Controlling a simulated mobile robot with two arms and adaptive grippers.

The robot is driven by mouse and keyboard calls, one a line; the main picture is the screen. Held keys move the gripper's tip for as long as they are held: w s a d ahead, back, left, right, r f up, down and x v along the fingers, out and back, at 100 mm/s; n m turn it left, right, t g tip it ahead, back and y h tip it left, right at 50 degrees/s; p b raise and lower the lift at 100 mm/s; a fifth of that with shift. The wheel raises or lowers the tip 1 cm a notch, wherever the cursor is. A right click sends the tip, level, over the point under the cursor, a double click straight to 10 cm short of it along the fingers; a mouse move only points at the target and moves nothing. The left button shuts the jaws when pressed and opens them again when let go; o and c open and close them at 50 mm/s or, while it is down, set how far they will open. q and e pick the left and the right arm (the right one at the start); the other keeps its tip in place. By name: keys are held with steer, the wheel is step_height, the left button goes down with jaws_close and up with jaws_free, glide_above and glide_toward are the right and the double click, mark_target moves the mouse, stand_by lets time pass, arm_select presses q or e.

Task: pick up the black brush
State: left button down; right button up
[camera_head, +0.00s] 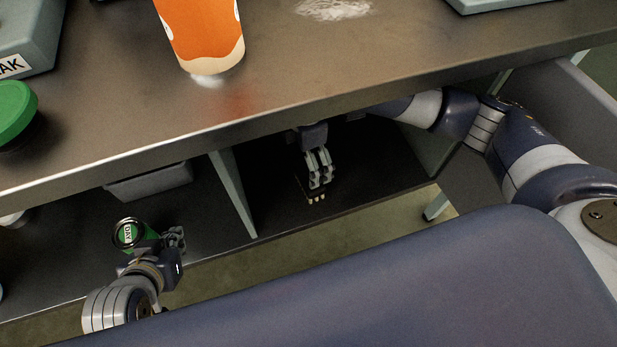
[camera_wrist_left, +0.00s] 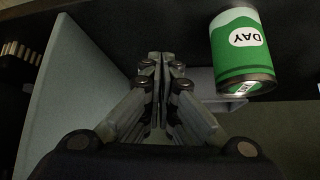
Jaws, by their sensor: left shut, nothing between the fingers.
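What looks like the black brush shows as a short row of pale bristle tufts (camera_head: 316,198) on the dark lower shelf in the head view. Its dark body blends into the shelf. A longer row of tan tufts shows at the far left of the left wrist view (camera_wrist_left: 22,52). My right gripper (camera_head: 320,182) is inside the shelf, pointing down just above the tufts; whether its fingers are apart or touch the brush is unclear. My left gripper (camera_head: 176,239) is shut and empty in the left compartment, also seen in the left wrist view (camera_wrist_left: 158,58).
A green can (camera_head: 131,235) stands beside my left gripper. A pale divider (camera_head: 233,190) separates the two compartments. The metal tabletop (camera_head: 290,75) overhangs the shelf and carries an orange cup (camera_head: 203,32). A grey tray (camera_head: 148,183) sits under its edge.

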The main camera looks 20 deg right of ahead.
mark_target(307, 175)
step_height(307, 175, down, 4)
steer(key=shift+f+b, duration=0.25)
steer(key=shift+b, duration=0.45)
steer(key=shift+f, duration=0.35)
steer(key=shift+w+d+f+b, duration=0.1)
steer(key=shift+d+f+b, duration=0.1)
steer(key=shift+f+b, duration=0.8)
step_height(307, 175, down, 3)
steer(key=shift+r+b, duration=0.2)
steer(key=shift+b, duration=0.2)
steer(key=shift+f, duration=0.15)
arm_select(q)
steer(key=w+d+r+t+h, duration=0.2)
steer(key=w+r+t, duration=0.2)
steer(key=r, duration=0.5)
steer(key=w+d+r+t+h, duration=0.1)
steer(key=w+d+r+t, duration=0.2)
steer(key=w+r+t, duration=0.2)
step_height(307, 175, up, 4)
steer(key=t, duration=0.2)
steer(key=shift+r+m+t+h, duration=0.2)
steer(key=shift+m+t+h, duration=0.1)
steer(key=shift+t+h, duration=0.1)
arm_select(e)
steer(key=c, duration=0.8)
